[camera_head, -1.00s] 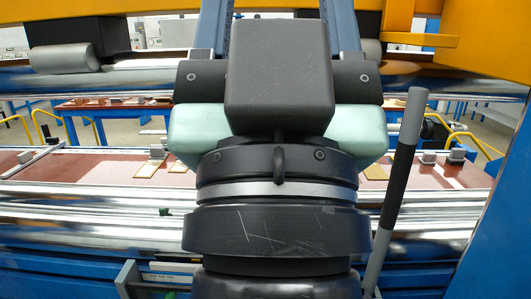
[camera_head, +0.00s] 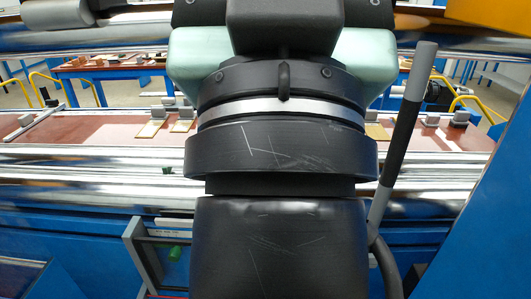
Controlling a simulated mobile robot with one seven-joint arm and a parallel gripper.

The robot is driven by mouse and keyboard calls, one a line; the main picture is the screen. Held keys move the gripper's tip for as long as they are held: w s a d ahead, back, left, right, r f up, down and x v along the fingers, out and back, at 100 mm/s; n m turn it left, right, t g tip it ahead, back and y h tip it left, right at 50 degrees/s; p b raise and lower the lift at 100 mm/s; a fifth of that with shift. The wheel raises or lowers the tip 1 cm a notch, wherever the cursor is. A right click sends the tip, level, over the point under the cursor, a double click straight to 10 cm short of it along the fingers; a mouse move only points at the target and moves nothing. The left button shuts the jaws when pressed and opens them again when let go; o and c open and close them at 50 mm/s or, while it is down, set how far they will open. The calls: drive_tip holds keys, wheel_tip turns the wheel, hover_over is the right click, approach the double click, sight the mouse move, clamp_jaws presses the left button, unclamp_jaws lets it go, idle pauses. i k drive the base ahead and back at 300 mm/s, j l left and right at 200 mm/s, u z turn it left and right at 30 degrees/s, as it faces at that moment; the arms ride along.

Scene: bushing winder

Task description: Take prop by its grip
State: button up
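A tilted slim rod (camera_head: 405,130) with a grey top, a black sleeve and a grey lower part stands just right of my arm. It looks like the prop, and its black sleeve (camera_head: 406,123) looks like the grip. Its lower end is by a dark curved piece, and I cannot tell whether they join. The black and pale green body of my gripper (camera_head: 281,30) is at the top centre, left of the rod. Its fingertips are above the picture edge, so their opening is hidden. No contact with the rod shows.
Shiny horizontal rollers (camera_head: 90,165) cross the view behind my arm. A reddish-brown shelf (camera_head: 90,130) with small blocks lies beyond them. A blue machine frame (camera_head: 480,215) fills the right side. A grey bracket (camera_head: 143,255) stands at lower left.

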sight(426, 52)
drive_tip(key=i+j+z, duration=0.1)
drive_tip(key=j, duration=0.3)
drive_tip(key=i+j+z, duration=0.1)
drive_tip(key=i+j, duration=0.15)
drive_tip(key=j, duration=0.15)
drive_tip(key=z, duration=0.4)
drive_tip(key=i+z, duration=0.1)
drive_tip(key=z, duration=0.65)
drive_tip(key=i+z, duration=0.15)
drive_tip(key=z, duration=0.25)
drive_tip(key=i+j+z, duration=0.1)
drive_tip(key=i+z, duration=0.15)
